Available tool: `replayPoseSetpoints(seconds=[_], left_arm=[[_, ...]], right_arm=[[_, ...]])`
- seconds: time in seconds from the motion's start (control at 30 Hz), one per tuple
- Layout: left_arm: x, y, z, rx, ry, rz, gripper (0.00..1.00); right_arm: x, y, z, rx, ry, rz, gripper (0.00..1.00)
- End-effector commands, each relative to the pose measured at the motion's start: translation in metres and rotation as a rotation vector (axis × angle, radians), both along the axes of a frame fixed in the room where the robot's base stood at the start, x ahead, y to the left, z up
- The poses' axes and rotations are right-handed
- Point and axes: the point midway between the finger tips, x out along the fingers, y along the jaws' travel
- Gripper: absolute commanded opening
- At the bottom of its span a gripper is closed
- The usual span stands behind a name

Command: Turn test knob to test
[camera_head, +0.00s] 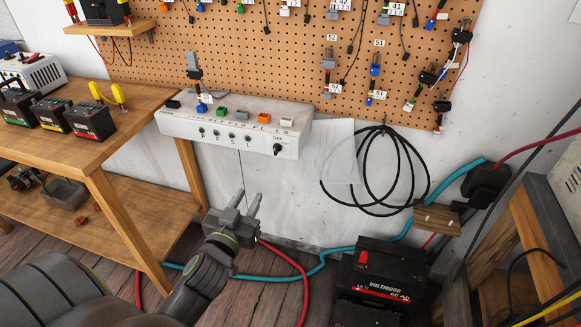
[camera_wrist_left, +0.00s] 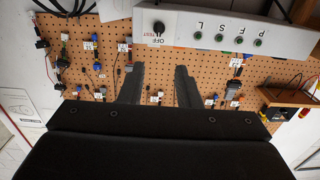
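The test knob (camera_head: 278,149) is a small black dial on the front of a white test box (camera_head: 180,125) at the pegboard's foot. "OFF" is printed by it; I cannot tell its setting for sure. The left wrist view also shows the knob (camera_wrist_left: 158,27), upside down, with "OFF" and a red "TEST" label. My left gripper (camera_head: 250,196) is open and empty, below and left of the knob in the head view, apart from it. In the left wrist view its two dark fingers (camera_wrist_left: 160,70) are spread and the knob lies just beyond their tips. My right gripper is not in view.
Several small green parts (camera_head: 232,137) sit on the box front left of the knob. A wooden bench (camera_head: 95,150) with batteries stands left. A black cable coil (camera_head: 385,165) hangs right. Space before the knob is clear.

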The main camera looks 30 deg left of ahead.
Motion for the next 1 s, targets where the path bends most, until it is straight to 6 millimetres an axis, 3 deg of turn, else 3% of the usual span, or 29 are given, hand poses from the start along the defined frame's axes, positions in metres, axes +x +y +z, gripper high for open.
replayPoseSetpoints(seconds=[0.27, 0.8, 1.0], left_arm=[[0.018, 0.003, 0.009, 0.000, -0.021, -0.003, 0.30], [0.123, 0.029, 0.008, 0.000, -0.018, -0.002, 0.30], [0.152, 0.036, 0.007, -0.001, -0.017, -0.001, 0.30]], right_arm=[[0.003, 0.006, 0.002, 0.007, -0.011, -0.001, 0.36], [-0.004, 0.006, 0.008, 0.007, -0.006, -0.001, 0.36], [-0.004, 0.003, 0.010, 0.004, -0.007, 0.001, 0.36]])
